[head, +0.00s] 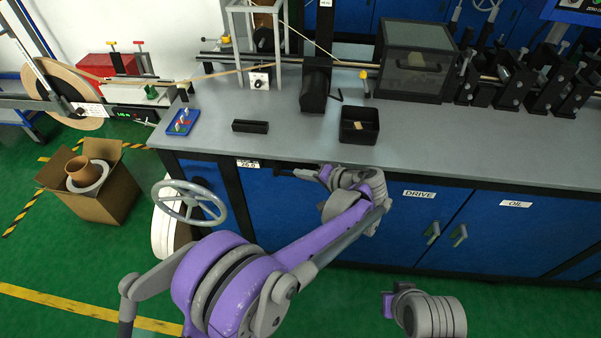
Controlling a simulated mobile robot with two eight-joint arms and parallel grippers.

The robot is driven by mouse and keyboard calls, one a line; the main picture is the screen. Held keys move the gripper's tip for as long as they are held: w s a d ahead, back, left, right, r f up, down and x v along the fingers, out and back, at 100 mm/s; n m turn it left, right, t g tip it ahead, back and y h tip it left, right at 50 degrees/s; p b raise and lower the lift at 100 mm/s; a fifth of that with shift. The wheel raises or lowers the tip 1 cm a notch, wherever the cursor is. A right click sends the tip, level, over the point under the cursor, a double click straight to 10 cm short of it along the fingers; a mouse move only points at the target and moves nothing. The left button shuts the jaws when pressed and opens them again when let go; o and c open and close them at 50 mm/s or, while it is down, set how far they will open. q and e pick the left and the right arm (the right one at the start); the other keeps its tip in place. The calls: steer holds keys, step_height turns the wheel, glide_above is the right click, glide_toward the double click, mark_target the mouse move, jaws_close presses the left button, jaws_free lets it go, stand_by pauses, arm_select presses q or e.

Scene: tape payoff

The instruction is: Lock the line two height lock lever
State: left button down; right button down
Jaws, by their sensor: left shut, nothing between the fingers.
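My left gripper (304,173) is at the front edge of the bench, just under the grey top. It is shut with nothing between its fingers. A dark bar or slot (283,166) runs under the bench edge beside the fingertips. I cannot make out for sure whether this is the height lock lever, or whether the fingers touch it. A small plate reading about "26 0" (247,163) is just left of it. A grey handwheel (169,208) stands below and left of the plate. Part of my right arm shows at the bottom right, but its fingers do not.
The grey bench top (450,150) holds a black tray (345,136), a black block (250,126) and a blue pad (172,130) near its front. Blue cabinet doors labelled DRIVE and OIL (515,204) are below. A cardboard box (105,207) stands on the floor at left.

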arm_select(q)
steer(key=shift+s+d+f, duration=0.1)
steer(key=shift+f, duration=0.25)
arm_select(e)
steer(key=shift+f, duration=0.2)
